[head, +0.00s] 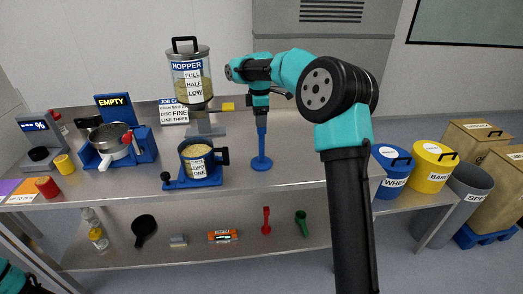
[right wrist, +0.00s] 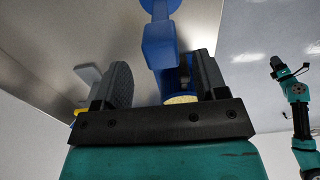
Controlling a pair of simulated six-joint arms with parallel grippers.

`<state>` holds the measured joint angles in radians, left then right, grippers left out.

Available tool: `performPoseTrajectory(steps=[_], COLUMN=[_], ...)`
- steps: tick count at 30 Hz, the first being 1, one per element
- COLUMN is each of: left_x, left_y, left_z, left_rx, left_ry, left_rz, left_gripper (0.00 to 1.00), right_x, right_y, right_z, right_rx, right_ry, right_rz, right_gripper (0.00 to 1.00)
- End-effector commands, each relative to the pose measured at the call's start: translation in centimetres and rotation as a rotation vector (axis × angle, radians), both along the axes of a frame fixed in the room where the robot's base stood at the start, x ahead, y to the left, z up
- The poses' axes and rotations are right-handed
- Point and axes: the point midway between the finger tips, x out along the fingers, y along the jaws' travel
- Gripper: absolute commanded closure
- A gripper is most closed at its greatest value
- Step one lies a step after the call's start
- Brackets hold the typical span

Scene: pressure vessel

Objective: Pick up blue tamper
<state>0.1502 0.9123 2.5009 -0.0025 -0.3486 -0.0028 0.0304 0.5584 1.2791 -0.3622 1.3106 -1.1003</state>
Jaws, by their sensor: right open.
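The blue tamper (head: 262,143) stands upright on its round base on the steel table in the head view. My right gripper (head: 260,104) is at the top of its shaft, pointing down. In the right wrist view the blue tamper (right wrist: 160,47) lies between the two dark fingers of my open right gripper (right wrist: 163,85). I cannot tell whether a finger touches it. A teal and black part of my left arm shows at the bottom left corner of the head view; its jaws cannot be made out.
Left of the tamper stands a dark cup of grain (head: 197,166) on a blue base. Behind it is the hopper (head: 190,80) with a yellow part sticking out. A blue stand with a pan (head: 112,143) is further left. The tabletop right of the tamper is partly hidden by my arm.

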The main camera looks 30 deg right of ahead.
Motion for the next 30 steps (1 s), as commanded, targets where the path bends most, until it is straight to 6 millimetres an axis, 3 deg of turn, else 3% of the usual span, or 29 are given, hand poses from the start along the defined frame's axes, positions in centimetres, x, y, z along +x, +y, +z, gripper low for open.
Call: performPoseTrajectory(steps=[11, 22, 30], left_x=[0.0, 0.0, 0.0], left_y=[0.0, 0.0, 0.0], left_z=[0.0, 0.0, 0.0], left_rx=[0.0, 0.0, 0.0], left_ry=[0.0, 0.0, 0.0], left_rz=[0.0, 0.0, 0.0], left_gripper=[0.4, 0.4, 0.4], right_x=[0.0, -0.5, -0.5], right_y=[0.0, -0.5, -0.5], right_z=[-0.3, -4.5, -5.3], right_rx=[0.0, -0.001, 0.0], right_ry=[0.0, 0.003, -0.001], right_rz=[0.0, 0.001, 0.0], right_gripper=[0.34, 0.34, 0.34])
